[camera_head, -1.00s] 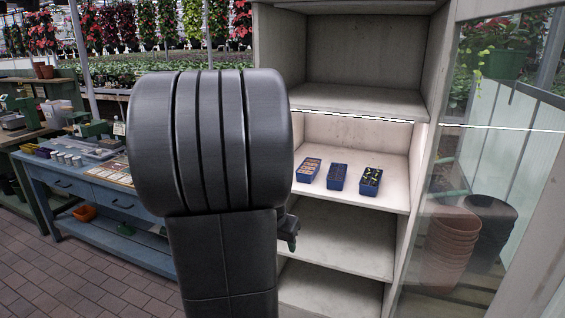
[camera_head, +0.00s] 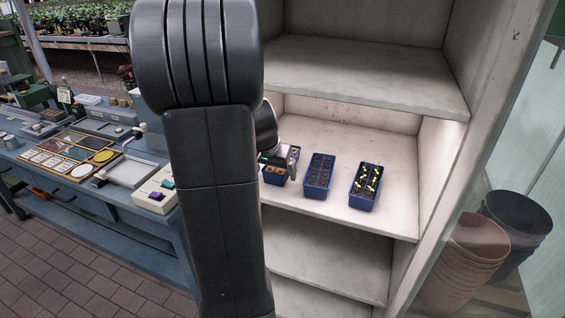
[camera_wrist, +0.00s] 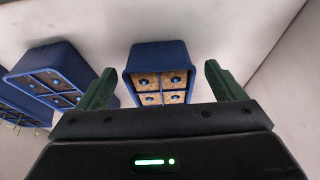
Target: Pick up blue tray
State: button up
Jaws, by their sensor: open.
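Three blue trays stand in a row on a lit cabinet shelf. In the head view the left tray (camera_head: 274,174) is partly hidden behind my arm and gripper. The middle tray (camera_head: 318,176) has dark cells, and the right tray (camera_head: 364,187) holds small yellow-green seedlings. My gripper (camera_head: 282,160) is at the left tray. In the wrist view my gripper (camera_wrist: 167,88) is open, with its two green fingers on either side of a blue tray (camera_wrist: 160,57) with tan cells. I cannot tell whether the fingers touch it. Another blue tray (camera_wrist: 50,72) is at the left.
The shelf (camera_head: 390,217) has an upper shelf (camera_head: 360,82) above it and a side wall at the right. Stacked pots (camera_head: 468,250) stand behind glass at the right. A blue workbench (camera_head: 110,195) with trays and tools is at the left.

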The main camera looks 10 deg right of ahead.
jog(key=w+d, duration=0.1)
jog(key=w+d+p, duration=0.1)
jog(key=w, duration=0.1)
jog(key=w+d, duration=0.1)
jog(key=w, duration=0.1)
jog(key=shift+d, duration=0.25)
jog(key=shift+w+f+p, duration=0.2)
jog(key=shift+f+p, duration=0.1)
jog(key=shift+f, duration=0.25)
jog(key=shift+c, duration=0.4)
jog(key=c, duration=1.1)
